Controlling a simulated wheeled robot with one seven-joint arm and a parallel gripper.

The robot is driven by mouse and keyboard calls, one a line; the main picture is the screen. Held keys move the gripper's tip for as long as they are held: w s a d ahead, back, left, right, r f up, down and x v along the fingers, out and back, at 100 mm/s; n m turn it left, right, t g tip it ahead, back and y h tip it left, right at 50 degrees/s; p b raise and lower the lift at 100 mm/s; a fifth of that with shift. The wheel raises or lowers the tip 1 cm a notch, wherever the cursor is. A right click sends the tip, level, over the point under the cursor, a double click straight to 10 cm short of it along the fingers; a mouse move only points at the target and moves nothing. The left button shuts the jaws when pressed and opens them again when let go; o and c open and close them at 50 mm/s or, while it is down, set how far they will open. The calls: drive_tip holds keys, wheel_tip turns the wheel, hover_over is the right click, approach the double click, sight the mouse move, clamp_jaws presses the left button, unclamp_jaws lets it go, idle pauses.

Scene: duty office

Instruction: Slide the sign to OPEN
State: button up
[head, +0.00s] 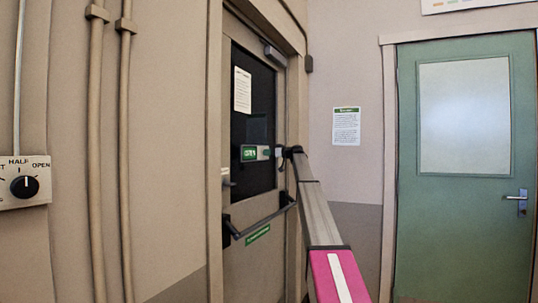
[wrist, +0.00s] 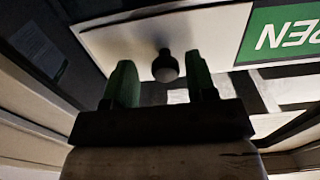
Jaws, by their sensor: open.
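The sliding sign (head: 249,153) is on the dark upper panel of the near door. Its green part reads OPEN in the head view; in the wrist view the green part (wrist: 285,35) shows upside down at the upper right, partly cut off. A dark round knob (wrist: 165,66) stands out from the sign's white part. My gripper (head: 268,153) is at the right end of the sign. In the wrist view its two green fingers (wrist: 162,85) are open, one on each side of the knob, with gaps visible.
The near door (head: 255,265) has a dark push bar (head: 262,217) below the sign and a paper notice (head: 242,90) above it. A wall dial (head: 24,186) marked HALF and OPEN is at the far left. A green door (head: 455,230) stands at the right.

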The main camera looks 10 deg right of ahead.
drive_tip(key=v, duration=1)
drive_tip(key=shift+s+d, duration=0.2)
drive_tip(key=shift+d, duration=0.1)
